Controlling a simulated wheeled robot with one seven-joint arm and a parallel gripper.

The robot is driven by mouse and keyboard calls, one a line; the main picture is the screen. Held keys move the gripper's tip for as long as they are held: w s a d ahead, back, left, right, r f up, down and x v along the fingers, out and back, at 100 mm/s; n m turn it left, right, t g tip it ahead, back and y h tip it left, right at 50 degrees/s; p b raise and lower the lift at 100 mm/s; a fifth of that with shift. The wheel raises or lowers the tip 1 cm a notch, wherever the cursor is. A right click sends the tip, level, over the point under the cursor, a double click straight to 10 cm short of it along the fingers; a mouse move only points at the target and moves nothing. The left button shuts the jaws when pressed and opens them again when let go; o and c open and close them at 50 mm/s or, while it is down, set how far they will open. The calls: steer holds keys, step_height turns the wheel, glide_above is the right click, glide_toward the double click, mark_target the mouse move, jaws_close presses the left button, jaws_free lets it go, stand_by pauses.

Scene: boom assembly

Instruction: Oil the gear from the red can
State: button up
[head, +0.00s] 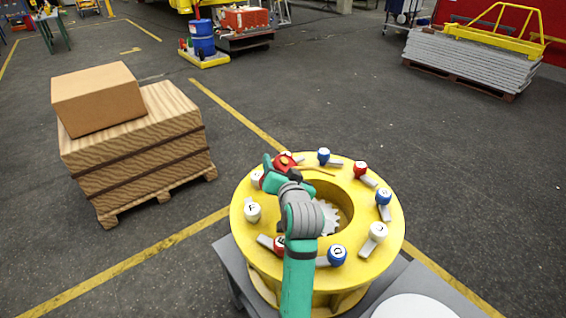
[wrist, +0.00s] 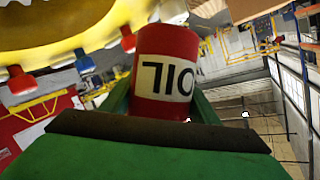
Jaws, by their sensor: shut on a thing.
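The red can (wrist: 160,45) has a white label reading OIL, and the label appears inverted in the wrist view. My gripper (wrist: 162,105) is shut on it, with a green finger on either side. In the head view the red can (head: 286,161) shows at the far left part of the yellow ring's top, and my gripper (head: 277,168) is around it. A thin dark spout-like line runs right from it. The grey toothed gear (head: 329,217) sits in the ring's central opening, partly hidden by my arm. The can is apart from the gear.
The yellow ring (head: 258,234) stands on a grey table (head: 232,262) and carries several red, blue and white lettered knobs with grey tabs. A white disc (head: 415,306) is at front right. A cardboard box (head: 98,98) rests on a wooden pallet stack at left.

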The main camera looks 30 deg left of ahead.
steer(key=shift+s+f+m+y, duration=0.25)
steer(key=shift+f+m+y, duration=0.25)
steer(key=shift+f+m, duration=0.35)
steer(key=m, duration=0.1)
steer(key=d+r+m+t+y, duration=0.1)
steer(key=m, duration=0.1)
steer(key=shift+w+d+m+y, duration=0.25)
steer(key=shift+w+y, duration=0.05)
steer(key=shift+w, duration=0.1)
steer(key=shift+f, duration=0.1)
stand_by(0.3)
